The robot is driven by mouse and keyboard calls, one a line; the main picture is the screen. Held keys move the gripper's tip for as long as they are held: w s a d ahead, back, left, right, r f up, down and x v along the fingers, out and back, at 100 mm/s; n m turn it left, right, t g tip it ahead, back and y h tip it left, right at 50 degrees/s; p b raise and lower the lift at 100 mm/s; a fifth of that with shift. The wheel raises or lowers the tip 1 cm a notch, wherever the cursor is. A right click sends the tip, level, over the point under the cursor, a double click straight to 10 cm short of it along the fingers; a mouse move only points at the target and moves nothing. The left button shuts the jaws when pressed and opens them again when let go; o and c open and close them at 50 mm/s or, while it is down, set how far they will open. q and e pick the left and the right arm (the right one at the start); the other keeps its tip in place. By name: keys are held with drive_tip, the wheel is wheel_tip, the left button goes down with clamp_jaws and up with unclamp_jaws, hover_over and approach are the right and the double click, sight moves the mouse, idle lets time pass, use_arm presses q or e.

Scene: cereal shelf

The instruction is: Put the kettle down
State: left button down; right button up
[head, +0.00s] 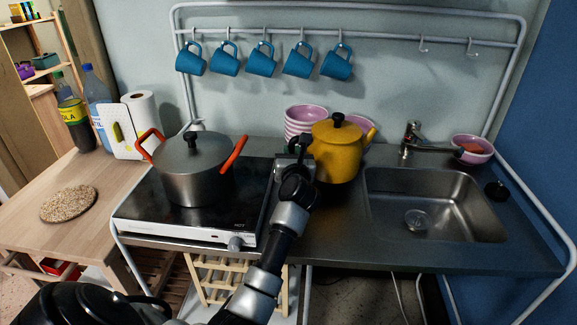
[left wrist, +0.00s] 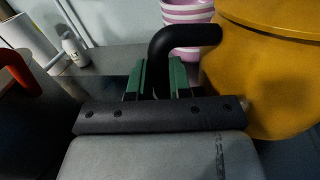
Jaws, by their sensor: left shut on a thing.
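The yellow kettle (head: 336,155) with a black lid knob is upright over the dark counter, between the stove and the sink. I cannot tell whether its base touches the counter. My left gripper (head: 297,158) is at the kettle's left side, shut on its black handle. In the left wrist view the green finger pads (left wrist: 163,78) close on the bent black handle (left wrist: 185,38), and the yellow kettle body (left wrist: 265,70) fills the right side. The kettle's underside is hidden. My right gripper is not in view.
A steel pot (head: 193,172) with orange handles stands on the stove (head: 180,222), left of the kettle. Pink bowls (head: 305,118) are stacked behind it. The sink (head: 435,205) is to its right. Blue mugs (head: 261,60) hang above. Bare counter (head: 330,232) lies in front.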

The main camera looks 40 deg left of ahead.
use_arm(q)
drive_tip(key=shift+w+a+f, duration=0.1)
drive_tip(key=shift+a+f, duration=0.25)
drive_tip(key=shift+a, duration=0.45)
drive_tip(key=shift+f, duration=0.4)
wheel_tip(320, 180, down, 2)
drive_tip(key=shift+f+b, duration=0.2)
drive_tip(key=shift+b, duration=0.15)
drive_tip(key=shift+f, duration=0.5)
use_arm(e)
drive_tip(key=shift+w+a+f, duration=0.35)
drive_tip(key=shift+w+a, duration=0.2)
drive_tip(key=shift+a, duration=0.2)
use_arm(q)
drive_tip(key=shift+r, duration=0.1)
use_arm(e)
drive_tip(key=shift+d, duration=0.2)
